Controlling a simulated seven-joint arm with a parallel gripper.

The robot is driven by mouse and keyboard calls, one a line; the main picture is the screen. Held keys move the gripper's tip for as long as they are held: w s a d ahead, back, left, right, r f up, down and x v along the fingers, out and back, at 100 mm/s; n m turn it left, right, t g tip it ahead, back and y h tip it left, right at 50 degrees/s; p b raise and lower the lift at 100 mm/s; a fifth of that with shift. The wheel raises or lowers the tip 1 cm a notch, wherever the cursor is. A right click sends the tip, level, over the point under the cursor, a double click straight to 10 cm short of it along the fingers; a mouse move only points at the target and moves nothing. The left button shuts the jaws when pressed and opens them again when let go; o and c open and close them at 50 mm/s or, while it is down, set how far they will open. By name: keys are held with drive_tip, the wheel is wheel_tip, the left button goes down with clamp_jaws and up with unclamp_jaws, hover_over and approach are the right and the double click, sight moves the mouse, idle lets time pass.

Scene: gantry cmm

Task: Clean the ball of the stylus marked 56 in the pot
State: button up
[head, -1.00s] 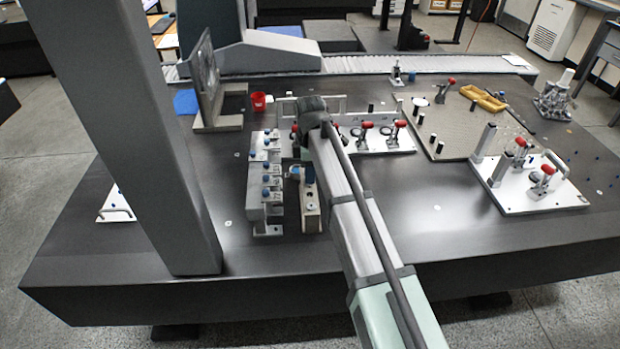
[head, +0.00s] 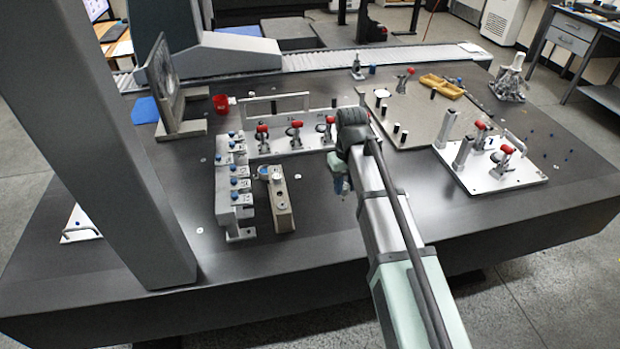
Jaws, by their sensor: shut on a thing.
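My gripper (head: 342,183) hangs over the dark table to the right of a narrow tan block. It is largely hidden behind my arm. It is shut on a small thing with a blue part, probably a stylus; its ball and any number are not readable. The stylus rack (head: 234,190), a grey stepped stand with several blue-topped pieces, stands at the left; its marks are too small to read. The tan block (head: 281,205) stands beside it, with a round blue-grey fitting (head: 263,172) at its far end, which may be the pot.
A red cup (head: 221,103) stands behind the rack. A white plate (head: 283,144) with red-handled clamps lies behind the gripper, and another clamp plate (head: 512,178) lies at right. A grey column rises at left. The table's front is clear.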

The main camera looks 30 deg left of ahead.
drive_tip(key=w+d+m, duration=0.2)
drive_tip(key=w+d, duration=0.2)
drive_tip(key=d, duration=0.7)
drive_tip(key=w+d+m, duration=0.2)
drive_tip(key=w+d, duration=0.2)
drive_tip(key=d, duration=0.7)
drive_tip(key=w+d+m, duration=0.3)
drive_tip(key=w+d, duration=0.1)
drive_tip(key=d, duration=0.7)
drive_tip(key=w+a+n, duration=0.3)
drive_tip(key=a, duration=0.3)
drive_tip(key=w+a+n, duration=0.3)
drive_tip(key=a, duration=0.4)
drive_tip(key=n, duration=1.8)
hover_over(266, 172)
wheel_tip(266, 172, down, 2)
drive_tip(key=shift+w+a+f, duration=0.1)
drive_tip(key=shift+a+f, duration=0.05)
drive_tip(key=shift+f, duration=3.25)
drive_tip(key=shift+f, duration=0.25)
